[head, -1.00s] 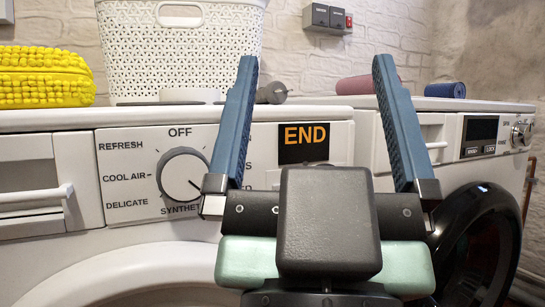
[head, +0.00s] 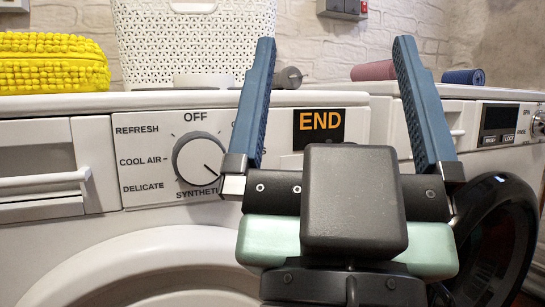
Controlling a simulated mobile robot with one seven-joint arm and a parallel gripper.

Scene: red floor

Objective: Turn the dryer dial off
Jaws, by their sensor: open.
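The dryer dial (head: 198,158) is a round light knob with a dark outline on the white front panel of the dryer (head: 60,107). Its dark pointer mark is at the lower right, away from the OFF label (head: 195,117) at the top. REFRESH, COOL AIR, DELICATE and SYNTHETIC labels show around it; the labels on its right are partly hidden by my gripper. My gripper (head: 333,95) is open and empty, its two blue fingers wide apart and pointing up. Its left finger is just right of the dial in the picture; I see no contact with it.
A display (head: 319,129) reading END is right of the dial. A drawer handle (head: 45,178) sticks out at left. A second machine with a dark round door (head: 497,225) stands at right. A yellow cushion-like thing (head: 50,62) and a white basket (head: 180,45) sit on top.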

